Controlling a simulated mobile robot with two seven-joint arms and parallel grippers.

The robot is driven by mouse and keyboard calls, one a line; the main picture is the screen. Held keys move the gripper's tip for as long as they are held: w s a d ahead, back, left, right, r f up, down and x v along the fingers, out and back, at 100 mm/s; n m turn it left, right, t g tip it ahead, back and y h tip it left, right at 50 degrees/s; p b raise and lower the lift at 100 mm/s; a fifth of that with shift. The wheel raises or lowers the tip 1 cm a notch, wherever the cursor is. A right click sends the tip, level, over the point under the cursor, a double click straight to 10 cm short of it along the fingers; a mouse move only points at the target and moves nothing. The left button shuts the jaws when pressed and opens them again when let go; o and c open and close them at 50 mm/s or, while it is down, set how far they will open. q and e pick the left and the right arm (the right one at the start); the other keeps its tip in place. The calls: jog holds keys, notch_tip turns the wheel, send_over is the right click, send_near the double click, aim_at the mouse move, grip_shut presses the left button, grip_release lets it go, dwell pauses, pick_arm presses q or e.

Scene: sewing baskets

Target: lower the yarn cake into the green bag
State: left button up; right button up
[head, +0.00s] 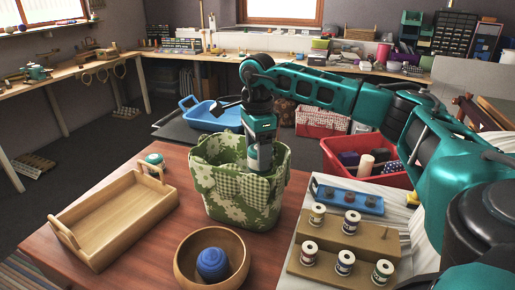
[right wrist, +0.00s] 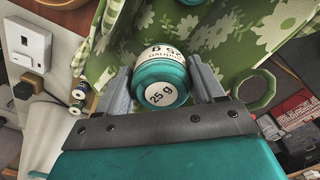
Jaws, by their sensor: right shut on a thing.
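The green bag (head: 240,200), with white flowers and an open top, stands upright on the red-brown table. My right gripper (head: 258,168) points down into its mouth; its fingertips are hidden by the bag wall in the head view. In the right wrist view my right gripper (right wrist: 163,80) is shut on the yarn cake (right wrist: 162,88), a teal roll with a white paper band and a "25 g" label. The bag's flowered cloth (right wrist: 235,40) surrounds it there. Part of another white-banded thing shows at the top edge (right wrist: 190,2). My left gripper is not in view.
A wooden tray (head: 112,232) is left of the bag, with a teal, white-labelled roll (head: 155,160) behind it. A wooden bowl (head: 183,262) holding a blue ball (head: 212,263) is in front. A spool stand (head: 365,240) and a blue tray (head: 327,195) are right.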

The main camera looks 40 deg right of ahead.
jog(key=shift+f, duration=0.55)
jog(key=shift+f+b, duration=0.65)
jog(key=shift+f, duration=0.2)
jog(key=shift+f+b, duration=0.35)
jog(key=shift+f, duration=0.25)
jog(key=shift+f+b, duration=0.6)
jog(key=shift+f, duration=0.45)
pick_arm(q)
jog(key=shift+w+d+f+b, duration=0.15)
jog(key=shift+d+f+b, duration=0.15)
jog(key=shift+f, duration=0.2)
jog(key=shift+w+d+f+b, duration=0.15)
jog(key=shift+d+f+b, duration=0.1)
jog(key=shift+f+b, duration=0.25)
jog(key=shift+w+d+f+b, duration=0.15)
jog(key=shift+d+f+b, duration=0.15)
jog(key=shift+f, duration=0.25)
pick_arm(e)
jog(key=shift+f, duration=2.1)
pick_arm(q)
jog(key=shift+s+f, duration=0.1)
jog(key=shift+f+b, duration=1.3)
jog(key=shift+b, duration=0.1)
pick_arm(e)
jog(key=shift+f, duration=2.5)
